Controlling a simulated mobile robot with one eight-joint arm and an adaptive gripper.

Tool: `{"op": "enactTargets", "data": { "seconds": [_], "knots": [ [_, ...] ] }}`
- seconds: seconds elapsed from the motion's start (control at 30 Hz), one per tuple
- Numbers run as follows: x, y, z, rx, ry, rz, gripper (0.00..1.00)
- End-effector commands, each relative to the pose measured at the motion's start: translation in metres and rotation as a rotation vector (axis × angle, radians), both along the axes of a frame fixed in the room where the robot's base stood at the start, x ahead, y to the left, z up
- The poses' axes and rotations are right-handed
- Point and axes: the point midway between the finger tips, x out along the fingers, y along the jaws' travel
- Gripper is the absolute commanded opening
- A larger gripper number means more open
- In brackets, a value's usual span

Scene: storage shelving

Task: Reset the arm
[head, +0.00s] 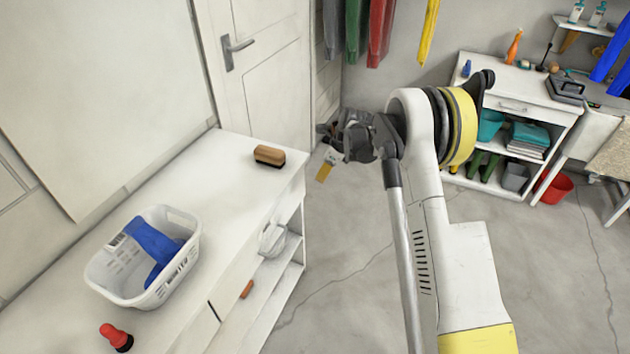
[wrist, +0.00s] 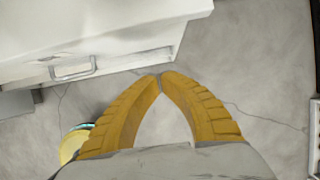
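My arm is raised and bent in the middle of the head view. My gripper (head: 325,172) hangs over the floor, just off the far end of the white counter, partly hidden behind my own wrist. In the wrist view, the two yellow ribbed fingers of my gripper (wrist: 161,77) curve together and meet at the tips. The gripper is shut and nothing shows between the fingers.
The white counter (head: 225,185) at left carries a basket (head: 160,290) with a blue cloth (head: 152,245), a brush (head: 269,156) and a red bottle (head: 115,337). A drawer handle (wrist: 72,68) shows in the wrist view. A shelving unit (head: 520,105) stands back right. Open floor lies between.

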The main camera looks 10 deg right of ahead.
Motion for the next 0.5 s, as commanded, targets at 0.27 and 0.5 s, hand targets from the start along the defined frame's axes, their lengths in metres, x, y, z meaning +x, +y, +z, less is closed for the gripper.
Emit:
{"op": "enactTargets", "data": {
  "seconds": [0.27, 0.5],
  "knots": [
    [-0.004, -0.004, 0.014, 0.000, 0.000, 0.001, 0.00],
    [-0.024, -0.002, 0.072, -0.076, -0.085, 0.165, 0.00]
  ]
}}
